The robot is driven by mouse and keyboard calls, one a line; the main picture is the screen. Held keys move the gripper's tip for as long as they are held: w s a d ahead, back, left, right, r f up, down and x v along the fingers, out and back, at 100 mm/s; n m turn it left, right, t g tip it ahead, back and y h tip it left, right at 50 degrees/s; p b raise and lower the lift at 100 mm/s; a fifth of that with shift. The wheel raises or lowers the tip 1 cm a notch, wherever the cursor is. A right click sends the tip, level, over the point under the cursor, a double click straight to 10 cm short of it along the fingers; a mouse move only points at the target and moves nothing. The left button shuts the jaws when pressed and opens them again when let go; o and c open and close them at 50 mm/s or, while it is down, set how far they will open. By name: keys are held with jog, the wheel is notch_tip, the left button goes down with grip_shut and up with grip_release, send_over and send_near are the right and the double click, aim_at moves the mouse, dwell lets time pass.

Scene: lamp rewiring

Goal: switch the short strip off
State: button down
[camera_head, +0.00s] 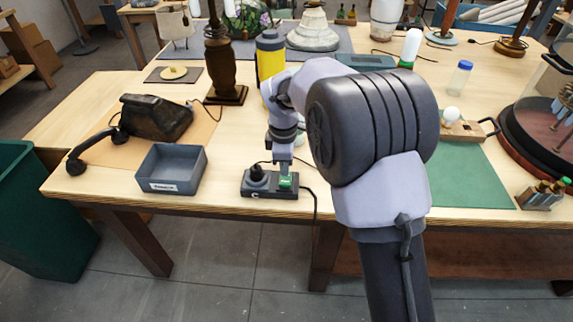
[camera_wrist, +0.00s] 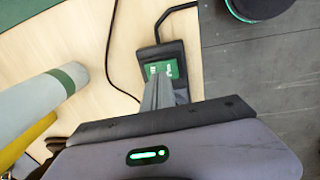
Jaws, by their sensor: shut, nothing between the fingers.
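The short strip (camera_head: 262,190) is a small dark grey block lying near the front edge of the table. A black plug (camera_head: 257,174) stands in its left part, and a green switch (camera_head: 288,181) shows at its right part. My gripper (camera_head: 286,168) is shut and empty, pointing down over the switch end. In the wrist view the strip (camera_wrist: 185,58) lies ahead of my gripper (camera_wrist: 158,82). The shut fingertips overlap the near edge of the green switch (camera_wrist: 161,68). I cannot tell whether they touch it.
A grey tray (camera_head: 170,170) and an old dark telephone (camera_head: 155,120) are to the left. A yellow-and-grey bottle (camera_head: 269,55) stands behind my gripper. A green mat (camera_head: 470,178) lies to the right. A dark cable (camera_wrist: 110,60) runs beside the strip.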

notch_tip(320, 180, up, 12)
jog(key=w+p, duration=0.1)
jog(key=p, duration=0.4)
jog(key=shift+w, duration=0.3)
jog(key=shift+d, duration=0.1)
jog(key=s+d+r+m+t+y+b, duration=0.1)
jog(key=s+d+r+m, duration=0.4)
jog(key=s+r, duration=0.15)
jog(key=s+d+r+m+t, duration=0.1)
jog(key=s+d+r+m, duration=0.4)
jog(key=s, duration=0.3)
jog(key=s+d+f+m+t+y+b, duration=0.1)
jog(key=s+d+f+m+t, duration=0.1)
jog(key=s+m, duration=1)
jog(key=s+d+f, duration=0.1)
jog(key=s, duration=0.3)
jog(key=shift+s+f+b, duration=0.2)
jog(key=shift+s+b, duration=0.1)
jog(key=shift+s, duration=0.1)
